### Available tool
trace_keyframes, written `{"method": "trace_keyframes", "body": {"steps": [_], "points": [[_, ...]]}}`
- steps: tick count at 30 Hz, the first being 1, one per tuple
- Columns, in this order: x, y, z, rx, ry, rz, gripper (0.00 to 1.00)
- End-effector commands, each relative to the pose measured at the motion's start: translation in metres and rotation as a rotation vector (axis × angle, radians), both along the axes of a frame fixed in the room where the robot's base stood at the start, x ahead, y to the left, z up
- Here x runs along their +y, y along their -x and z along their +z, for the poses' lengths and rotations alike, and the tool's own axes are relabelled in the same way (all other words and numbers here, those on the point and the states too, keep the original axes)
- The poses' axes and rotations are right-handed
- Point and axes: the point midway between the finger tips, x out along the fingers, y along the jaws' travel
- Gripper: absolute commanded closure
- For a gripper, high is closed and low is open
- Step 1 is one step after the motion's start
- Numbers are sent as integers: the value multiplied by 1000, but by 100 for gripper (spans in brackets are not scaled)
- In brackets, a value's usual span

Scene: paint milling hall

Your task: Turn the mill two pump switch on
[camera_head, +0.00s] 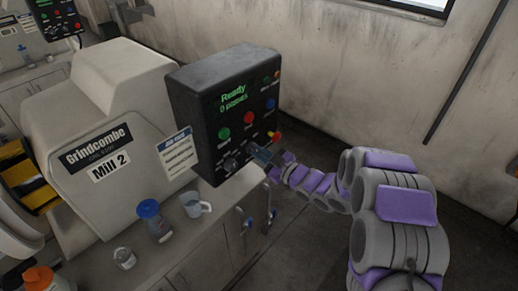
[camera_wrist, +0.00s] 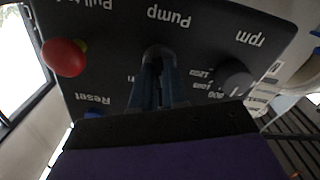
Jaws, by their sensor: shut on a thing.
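The black control box (camera_head: 205,85) of Mill 2 stands upright on the bench beside the mill, its screen reading "Ready" and "0 passes". The wrist view shows its panel (camera_wrist: 110,25) upside down, with the "Pump" label just beyond my fingertips. My gripper (camera_head: 258,156) is at the lower front of the box. In the wrist view my gripper (camera_wrist: 154,65) has its narrow fingers closed together on the pump switch below that label. The fingers hide the switch, so I cannot tell which position it is in.
Beside my fingers are the black rpm knob (camera_wrist: 235,77) and a red pull button (camera_wrist: 65,57). The mill (camera_head: 120,110) stands left of the box. The floor at right is free.

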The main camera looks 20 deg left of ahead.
Motion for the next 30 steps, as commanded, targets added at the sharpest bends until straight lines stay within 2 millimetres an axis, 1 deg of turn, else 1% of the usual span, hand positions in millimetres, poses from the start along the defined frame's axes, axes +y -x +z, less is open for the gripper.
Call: {"method": "trace_keyframes", "body": {"steps": [8,18,24,30], "points": [[-1,1,5,226,-85,1,100],[-1,0,4,519,-210,-1,100],[-1,-2,3,662,-272,-1,100],[-1,-4,2,767,-317,-3,100]]}}
